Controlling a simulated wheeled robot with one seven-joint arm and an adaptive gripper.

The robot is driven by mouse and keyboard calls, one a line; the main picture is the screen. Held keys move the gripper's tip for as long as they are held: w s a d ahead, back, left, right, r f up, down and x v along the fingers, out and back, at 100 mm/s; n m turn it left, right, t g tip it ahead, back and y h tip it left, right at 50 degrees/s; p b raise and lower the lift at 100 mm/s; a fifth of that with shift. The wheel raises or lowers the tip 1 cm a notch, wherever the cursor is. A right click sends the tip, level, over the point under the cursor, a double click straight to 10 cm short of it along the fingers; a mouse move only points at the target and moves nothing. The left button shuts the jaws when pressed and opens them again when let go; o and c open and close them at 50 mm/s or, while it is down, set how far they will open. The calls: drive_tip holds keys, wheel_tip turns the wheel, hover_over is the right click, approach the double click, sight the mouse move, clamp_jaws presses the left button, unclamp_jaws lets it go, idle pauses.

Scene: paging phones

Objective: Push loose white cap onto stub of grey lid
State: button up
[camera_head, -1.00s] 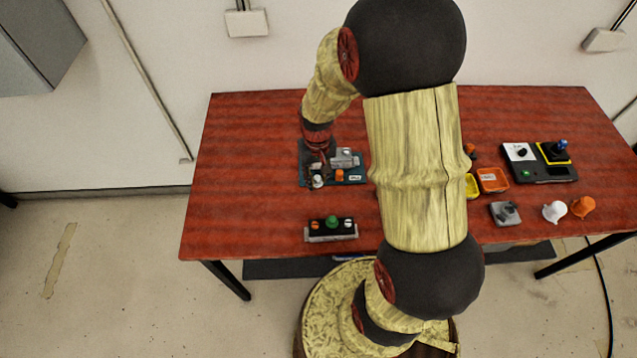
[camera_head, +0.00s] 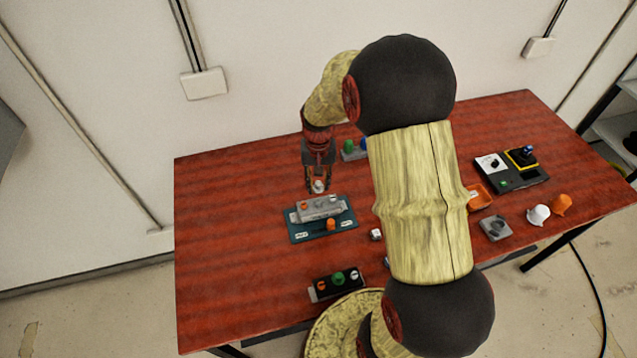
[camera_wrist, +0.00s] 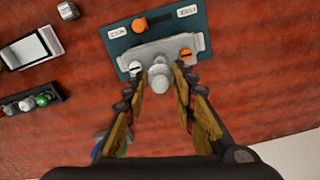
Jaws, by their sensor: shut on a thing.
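My gripper (camera_head: 318,188) is shut on a small whitish cap (camera_head: 319,186), at the back edge of the grey lid (camera_head: 320,211). In the wrist view the cap (camera_wrist: 158,76) sits between the fingertips of my gripper (camera_wrist: 159,74), overlapping the near edge of the grey lid (camera_wrist: 160,51). The stub is hidden, and I cannot tell whether the cap touches it. The lid lies on a teal base (camera_head: 294,234) and has a white knob (camera_wrist: 136,68) and an orange knob (camera_wrist: 186,53) at its ends. Another orange knob (camera_head: 331,224) stands on the base.
A small white block (camera_head: 376,235) lies right of the base. A black box with knobs (camera_head: 335,283) stands in front. Green and blue knobs (camera_head: 355,148) are behind. My arm hides the middle of the table. The red table (camera_head: 225,230) is clear on the left.

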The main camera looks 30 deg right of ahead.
sight(318, 201)
drive_tip(key=shift+f+b, duration=1.7)
drive_tip(key=shift+f, duration=1.35)
drive_tip(key=shift+f, duration=0.15)
idle(0.4)
drive_tip(key=o, duration=0.9)
drive_tip(key=shift+o, duration=0.4)
drive_tip(key=o, duration=0.4)
